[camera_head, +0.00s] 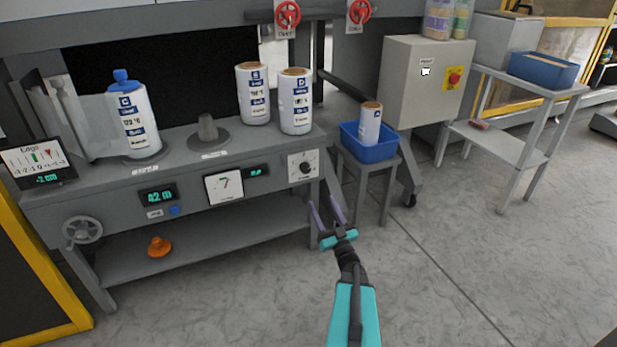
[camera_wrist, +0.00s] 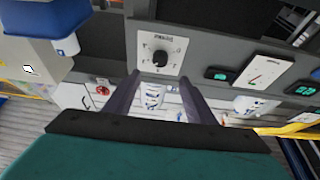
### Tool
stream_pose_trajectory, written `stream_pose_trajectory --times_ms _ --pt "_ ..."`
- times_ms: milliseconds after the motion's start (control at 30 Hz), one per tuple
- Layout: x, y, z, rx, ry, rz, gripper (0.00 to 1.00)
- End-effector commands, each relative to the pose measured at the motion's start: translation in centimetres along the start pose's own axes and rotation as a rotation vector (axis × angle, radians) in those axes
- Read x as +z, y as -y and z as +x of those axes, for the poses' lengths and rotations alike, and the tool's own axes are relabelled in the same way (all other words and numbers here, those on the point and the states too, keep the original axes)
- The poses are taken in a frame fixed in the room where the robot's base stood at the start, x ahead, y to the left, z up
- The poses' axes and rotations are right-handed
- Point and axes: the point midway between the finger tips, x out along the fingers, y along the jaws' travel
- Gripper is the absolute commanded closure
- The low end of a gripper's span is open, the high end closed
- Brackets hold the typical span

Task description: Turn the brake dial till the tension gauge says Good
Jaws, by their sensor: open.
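The brake dial (camera_head: 305,167) is a black knob on a white plate at the right end of the grey bench front. In the wrist view the dial (camera_wrist: 160,59) appears just beyond my fingertips, with its label upside down. A white square gauge (camera_head: 223,187), likely the tension gauge, is left of the dial; it also shows in the wrist view (camera_wrist: 264,71). Its needle and wording are too small to read. My gripper (camera_head: 325,211) is open and empty, in front of and below the dial, apart from it.
Green-digit displays (camera_head: 158,195) flank the gauge. Labelled rolls (camera_head: 295,102) stand on the bench. A blue bin (camera_head: 369,142) with a roll sits on a stool right of the dial. A grey cabinet (camera_head: 425,85) stands behind. The floor before the bench is clear.

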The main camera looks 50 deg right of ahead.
Motion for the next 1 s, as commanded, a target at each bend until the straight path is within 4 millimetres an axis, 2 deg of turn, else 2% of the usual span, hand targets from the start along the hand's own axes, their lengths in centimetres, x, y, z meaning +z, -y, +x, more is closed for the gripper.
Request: stream_pose_trajectory --times_ms 167,367,1000 --pt "0.0 0.0 0.4 -0.001 -0.001 0.0 0.5" --pt "0.1 0.0 1.7 -0.001 -0.001 0.0 0.5" --pt "0.2 0.0 9.7 -0.002 -0.002 0.001 0.5"
